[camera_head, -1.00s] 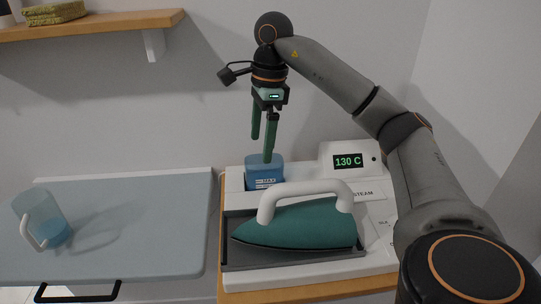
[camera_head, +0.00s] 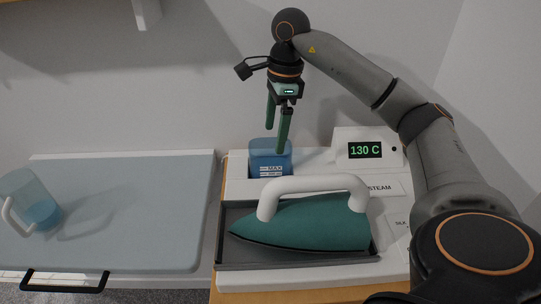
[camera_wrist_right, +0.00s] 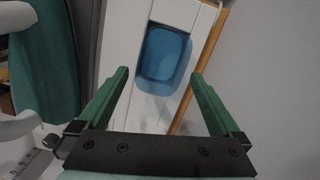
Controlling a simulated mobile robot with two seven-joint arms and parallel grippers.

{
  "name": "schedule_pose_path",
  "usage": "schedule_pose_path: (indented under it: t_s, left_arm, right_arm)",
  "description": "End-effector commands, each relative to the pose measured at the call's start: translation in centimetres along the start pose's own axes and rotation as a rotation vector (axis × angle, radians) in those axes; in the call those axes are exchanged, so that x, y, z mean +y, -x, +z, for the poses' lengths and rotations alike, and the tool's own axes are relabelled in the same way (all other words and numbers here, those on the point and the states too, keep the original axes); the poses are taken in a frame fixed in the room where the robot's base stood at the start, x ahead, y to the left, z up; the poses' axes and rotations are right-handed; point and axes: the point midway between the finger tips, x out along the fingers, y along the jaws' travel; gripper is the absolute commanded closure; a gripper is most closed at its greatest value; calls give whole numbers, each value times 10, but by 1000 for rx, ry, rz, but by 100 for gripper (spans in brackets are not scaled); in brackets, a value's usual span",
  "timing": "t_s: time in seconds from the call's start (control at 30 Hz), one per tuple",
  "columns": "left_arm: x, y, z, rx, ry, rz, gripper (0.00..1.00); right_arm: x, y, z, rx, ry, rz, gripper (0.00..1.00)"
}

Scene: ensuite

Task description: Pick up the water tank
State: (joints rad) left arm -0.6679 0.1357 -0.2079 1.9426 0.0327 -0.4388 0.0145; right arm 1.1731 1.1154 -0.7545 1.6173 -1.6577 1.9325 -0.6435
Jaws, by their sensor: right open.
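The water tank (camera_head: 270,158) is a translucent blue box with a MAX mark, seated at the back left of the white steam station (camera_head: 235,188). My right gripper (camera_head: 275,138) is open and points down over the tank, its green fingers apart. One fingertip overlaps the tank's top edge in the head view; I cannot tell whether it touches. In the right wrist view the tank (camera_wrist_right: 164,54) lies ahead, between and beyond the open fingertips (camera_wrist_right: 162,72), with nothing held. My left gripper is not in view.
A teal iron (camera_head: 305,222) with a white handle rests on the station in front of the tank. A clear jug (camera_head: 30,205) stands on the ironing board (camera_head: 130,200) at left. The wall is close behind.

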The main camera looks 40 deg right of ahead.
Motion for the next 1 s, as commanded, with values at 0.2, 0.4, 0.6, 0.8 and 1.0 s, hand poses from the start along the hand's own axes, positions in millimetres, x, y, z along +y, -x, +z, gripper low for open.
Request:
schedule_pose_path:
  t_s: [0.2, 0.4, 0.6, 0.8, 1.0]
  left_arm:
    - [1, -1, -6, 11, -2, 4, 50]
    - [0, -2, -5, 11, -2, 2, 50]
    - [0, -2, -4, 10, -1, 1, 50]
    - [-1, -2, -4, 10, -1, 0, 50]
    - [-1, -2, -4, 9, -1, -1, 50]
  right_arm:
    - [0, -16, 0, 2, 0, 1, 0]
    - [-2, -47, 3, 2, 0, 2, 0]
    - [-2, -60, 3, 0, 0, -1, 0]
    - [-2, -60, 3, 0, 0, -1, 1]
    - [-2, -60, 3, 0, 0, -1, 24]
